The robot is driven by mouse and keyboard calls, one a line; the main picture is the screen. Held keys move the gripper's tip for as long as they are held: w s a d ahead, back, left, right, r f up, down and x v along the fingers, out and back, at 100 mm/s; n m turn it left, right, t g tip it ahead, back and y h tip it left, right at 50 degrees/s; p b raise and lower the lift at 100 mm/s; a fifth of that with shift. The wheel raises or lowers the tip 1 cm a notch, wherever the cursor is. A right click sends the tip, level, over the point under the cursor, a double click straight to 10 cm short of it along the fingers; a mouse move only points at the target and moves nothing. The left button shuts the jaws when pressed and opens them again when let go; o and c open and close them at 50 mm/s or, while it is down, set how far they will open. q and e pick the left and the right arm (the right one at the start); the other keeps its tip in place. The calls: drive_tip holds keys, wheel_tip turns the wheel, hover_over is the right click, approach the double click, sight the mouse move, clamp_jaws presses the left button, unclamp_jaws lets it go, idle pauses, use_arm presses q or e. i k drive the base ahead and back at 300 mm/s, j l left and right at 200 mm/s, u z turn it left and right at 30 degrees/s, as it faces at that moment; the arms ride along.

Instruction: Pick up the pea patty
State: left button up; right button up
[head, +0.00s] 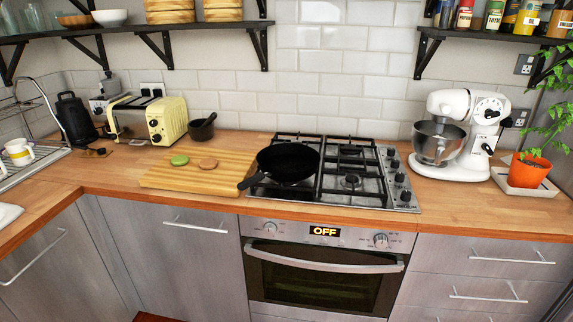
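A small round green patty (180,160), which looks like the pea patty, lies flat on the striped wooden cutting board (165,182). A brown patty (208,163) lies just to its right on the same board, with a small gap between them. The board sits on the wooden counter, left of the hob. Neither of my grippers shows in the head view.
A black frying pan (288,162) stands on the gas hob (352,190), its handle pointing toward the board. Behind the board are a yellow toaster (147,120) and a dark mortar (201,129). A stand mixer (462,135) and potted plant (529,170) stand right. Shelves hang above.

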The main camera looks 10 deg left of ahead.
sight(180, 160)
drive_tip(key=i+j, duration=0.15)
drive_tip(key=j, duration=0.25)
drive_tip(key=i+j+z, duration=0.15)
drive_tip(key=j, duration=0.2)
drive_tip(key=i+j, duration=0.2)
drive_tip(key=j, duration=0.2)
drive_tip(key=z, duration=0.05)
